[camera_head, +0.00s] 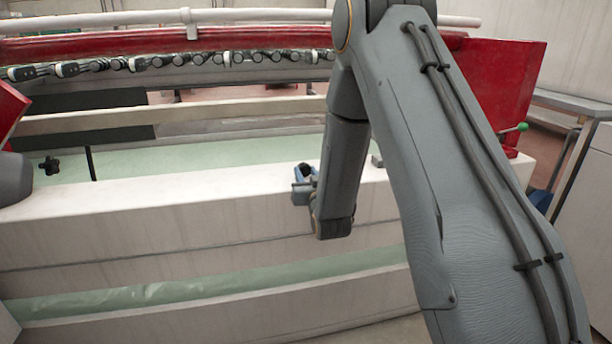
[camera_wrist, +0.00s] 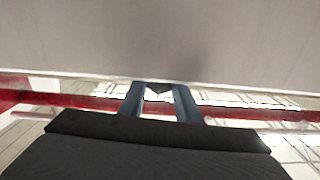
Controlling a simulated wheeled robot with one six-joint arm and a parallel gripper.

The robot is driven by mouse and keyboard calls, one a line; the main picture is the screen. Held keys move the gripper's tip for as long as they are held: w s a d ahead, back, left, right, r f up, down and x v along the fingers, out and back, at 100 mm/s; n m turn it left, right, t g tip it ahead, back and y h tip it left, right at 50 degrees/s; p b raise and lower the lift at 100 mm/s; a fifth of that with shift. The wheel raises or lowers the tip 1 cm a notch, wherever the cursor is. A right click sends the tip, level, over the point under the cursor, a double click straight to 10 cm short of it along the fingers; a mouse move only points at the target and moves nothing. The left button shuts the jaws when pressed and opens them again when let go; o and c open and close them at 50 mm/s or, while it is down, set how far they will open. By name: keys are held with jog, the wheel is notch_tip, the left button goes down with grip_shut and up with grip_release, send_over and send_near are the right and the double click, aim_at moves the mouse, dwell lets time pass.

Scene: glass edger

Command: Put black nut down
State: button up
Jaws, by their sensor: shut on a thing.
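My gripper (camera_head: 304,178) has blue fingers and shows just left of my forearm in the head view, at the white ledge (camera_head: 150,205) of the machine. The black nut (camera_head: 305,169) is a small dark shape between the fingers. In the wrist view, my gripper (camera_wrist: 158,94) is shut on the black nut (camera_wrist: 158,88), of which only a dark tip shows. A pale grey surface (camera_wrist: 160,40) fills the top of that view, close beyond the fingertips. I cannot tell whether the nut touches the ledge.
A red beam (camera_head: 110,47) with a row of black and grey rollers (camera_head: 205,60) runs across the back. The ledge top left of my gripper is clear.

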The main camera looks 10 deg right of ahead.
jog(key=shift+f, duration=0.1)
jog(key=o, duration=1.2)
